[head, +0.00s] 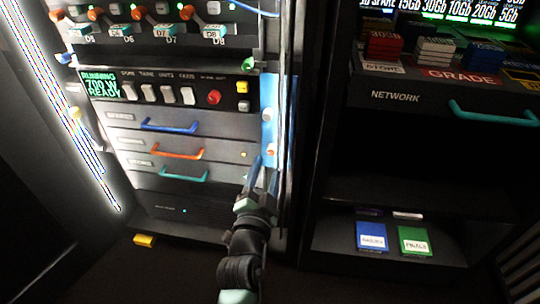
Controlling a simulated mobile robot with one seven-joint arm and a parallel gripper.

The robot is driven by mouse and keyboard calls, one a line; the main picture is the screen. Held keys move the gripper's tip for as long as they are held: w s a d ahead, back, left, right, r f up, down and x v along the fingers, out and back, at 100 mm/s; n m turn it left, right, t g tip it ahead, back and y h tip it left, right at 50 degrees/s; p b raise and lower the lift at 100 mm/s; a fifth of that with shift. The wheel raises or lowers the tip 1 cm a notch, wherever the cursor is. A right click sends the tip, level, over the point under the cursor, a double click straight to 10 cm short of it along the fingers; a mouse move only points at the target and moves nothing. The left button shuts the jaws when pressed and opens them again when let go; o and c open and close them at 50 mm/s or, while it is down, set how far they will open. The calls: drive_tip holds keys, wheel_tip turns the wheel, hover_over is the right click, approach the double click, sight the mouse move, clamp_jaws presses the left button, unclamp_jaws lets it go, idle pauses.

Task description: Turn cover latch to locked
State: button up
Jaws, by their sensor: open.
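My gripper (264,167) is in front of the right edge of the machine, its fingers pointing up and open. Just beyond its fingertips is a narrow blue upright panel (267,94) with small light and orange fittings. A small pale knob (267,115) sits on this panel, and an orange-tipped fitting (270,152) is lower, near the fingers. I cannot tell which of these is the cover latch, nor its setting. The fingers and wrist hide the lower part of the blue panel. I cannot tell whether the fingers touch it.
Left of my gripper are drawers with a blue handle (170,126), an orange handle (178,154) and a teal handle (184,175). Above them are white switches (167,95) and a red knob (214,97). A dark shelf unit (400,190) stands right. A yellow block (145,240) lies low left.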

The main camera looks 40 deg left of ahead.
sight(271, 153)
drive_tip(key=shift+b+x, duration=0.4)
drive_tip(key=shift+x, duration=2)
clamp_jaws()
